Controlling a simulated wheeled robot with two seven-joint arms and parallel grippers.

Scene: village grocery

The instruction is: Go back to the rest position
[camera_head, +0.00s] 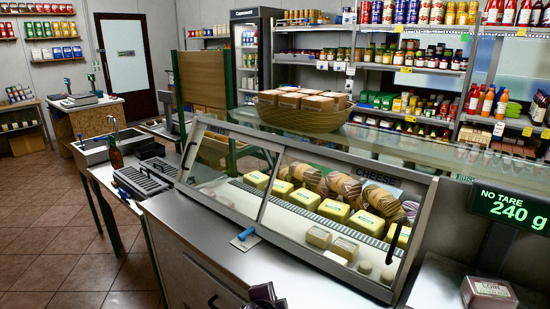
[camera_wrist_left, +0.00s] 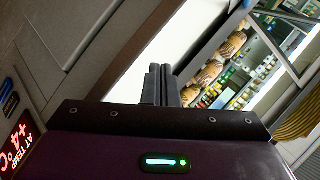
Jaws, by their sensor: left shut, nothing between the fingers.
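My left gripper (camera_head: 262,293) shows as a dark purple piece at the bottom edge of the head view, in front of the cheese case's steel counter (camera_head: 215,240). In the left wrist view its two dark fingers (camera_wrist_left: 160,85) are together with nothing between them. They point toward a pale surface and the display case. My right gripper is in neither view.
The glass cheese case (camera_head: 310,205) holds yellow blocks and round cheeses. A blue-handled tool (camera_head: 244,236) lies on the counter. A labelled pack (camera_head: 489,293) sits by the weight display (camera_head: 510,209), reading 240 g. Tiled floor (camera_head: 60,255) is clear at left.

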